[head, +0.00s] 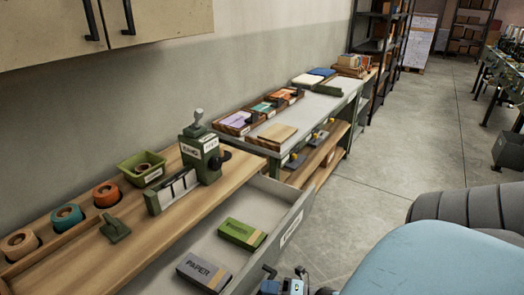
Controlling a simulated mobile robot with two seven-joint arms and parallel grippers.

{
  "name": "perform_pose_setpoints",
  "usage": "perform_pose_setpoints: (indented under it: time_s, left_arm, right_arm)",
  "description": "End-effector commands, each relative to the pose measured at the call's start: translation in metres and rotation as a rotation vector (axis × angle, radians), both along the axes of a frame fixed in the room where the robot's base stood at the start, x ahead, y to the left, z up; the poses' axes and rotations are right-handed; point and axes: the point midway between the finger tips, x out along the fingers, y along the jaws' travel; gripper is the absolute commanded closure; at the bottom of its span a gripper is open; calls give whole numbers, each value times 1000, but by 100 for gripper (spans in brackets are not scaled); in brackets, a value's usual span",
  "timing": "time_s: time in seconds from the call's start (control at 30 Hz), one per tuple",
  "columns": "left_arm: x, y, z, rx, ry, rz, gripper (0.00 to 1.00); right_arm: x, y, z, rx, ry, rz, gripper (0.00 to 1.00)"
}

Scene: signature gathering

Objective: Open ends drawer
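A grey drawer (296,222) under the wooden workbench stands pulled open. Its front bears a white label (291,230), too small to read. Inside lie a green pack (242,234) and a grey pack (204,271) marked PAPER. A black handle (269,271) shows near the bottom edge, at the drawer's near side. Beside it, small blue and grey machine parts (293,286) are cut off by the picture's edge. They look like part of a gripper, probably my left. Its fingers and any grip are hidden. My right gripper is not in view.
The wooden bench top (150,235) holds tape rolls (66,217), a green tray (141,167) and a green device (203,155). A second bench (318,108) stands beyond it. Open concrete floor (400,150) lies to the right.

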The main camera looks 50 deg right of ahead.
Motion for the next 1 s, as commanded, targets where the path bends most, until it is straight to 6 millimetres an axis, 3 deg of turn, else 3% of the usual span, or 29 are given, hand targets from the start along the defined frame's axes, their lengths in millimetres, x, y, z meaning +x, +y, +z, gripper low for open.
perform_pose_setpoints:
  time_s: [0.3, 0.5, 0.7, 1.0]
  left_arm:
    - [-1, 4, -4, 9, 5, -4, 57]
    - [-1, 5, -5, 11, 6, -6, 57]
    - [0, 4, -4, 7, 4, -3, 57]
    - [1, 0, -3, -4, 2, 3, 57]
  right_arm:
    - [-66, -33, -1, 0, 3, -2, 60]
    - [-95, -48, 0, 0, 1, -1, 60]
    - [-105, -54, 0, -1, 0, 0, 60]
    - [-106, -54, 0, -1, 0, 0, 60]
